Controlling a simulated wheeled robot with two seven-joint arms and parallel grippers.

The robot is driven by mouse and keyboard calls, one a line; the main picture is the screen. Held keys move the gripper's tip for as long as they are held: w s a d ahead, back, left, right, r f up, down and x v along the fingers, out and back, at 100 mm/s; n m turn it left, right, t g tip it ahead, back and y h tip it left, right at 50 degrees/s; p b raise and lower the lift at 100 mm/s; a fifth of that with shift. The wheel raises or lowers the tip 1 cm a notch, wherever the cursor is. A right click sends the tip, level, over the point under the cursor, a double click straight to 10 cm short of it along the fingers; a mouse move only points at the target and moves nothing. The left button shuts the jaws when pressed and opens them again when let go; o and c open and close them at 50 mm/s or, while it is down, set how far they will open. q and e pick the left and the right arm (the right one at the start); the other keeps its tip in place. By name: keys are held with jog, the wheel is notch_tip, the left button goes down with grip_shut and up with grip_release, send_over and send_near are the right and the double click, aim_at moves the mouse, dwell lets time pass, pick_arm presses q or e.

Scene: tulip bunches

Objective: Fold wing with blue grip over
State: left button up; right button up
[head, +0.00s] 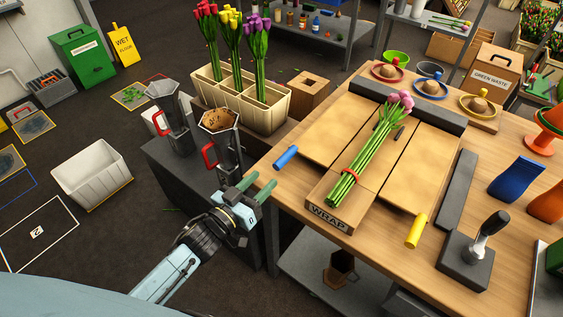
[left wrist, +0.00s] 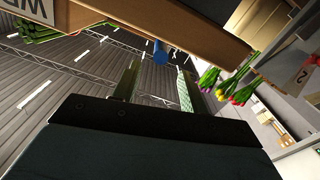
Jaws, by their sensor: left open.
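The wrap board (head: 325,215) lies on the wooden table, with tan wings spread flat to either side. The left wing (head: 322,133) carries the blue grip (head: 286,157) at its outer edge; the right wing (head: 408,172) carries a yellow grip (head: 416,231). A pink tulip bunch with a red band (head: 352,171) lies along the middle panel. My left gripper (head: 258,185) is open and empty, left of the table edge and apart from the blue grip. In the left wrist view, the blue grip (left wrist: 160,52) shows beyond and between the open fingers (left wrist: 156,84).
Metal jugs with red handles (head: 222,142) stand on a dark cabinet left of my gripper. Behind them is a cream planter (head: 248,112) with red, yellow and purple tulips. A grey bar (head: 456,190) and a stamp-like handle on a dark block (head: 466,262) lie right of the board.

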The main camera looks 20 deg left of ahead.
aim_at(273, 170)
pick_arm(q)
jog(key=b+x, duration=0.1)
jog(key=x, duration=0.7)
jog(key=shift+f, duration=0.1)
jog(key=shift+w+d, duration=0.2)
jog(key=shift+w, duration=0.35)
pick_arm(e)
jog(key=shift+s+d+f, duration=0.3)
jog(key=shift+d+f, duration=0.05)
jog(key=shift+d, duration=0.25)
jog(key=shift+s+d+f, duration=0.25)
jog(key=shift+d+f, duration=0.1)
jog(key=shift+d, duration=0.2)
pick_arm(q)
jog(key=shift+c, duration=0.5)
grip_shut()
pick_arm(e)
jog(key=shift+w+a, duration=0.3)
jog(key=shift+a, duration=0.05)
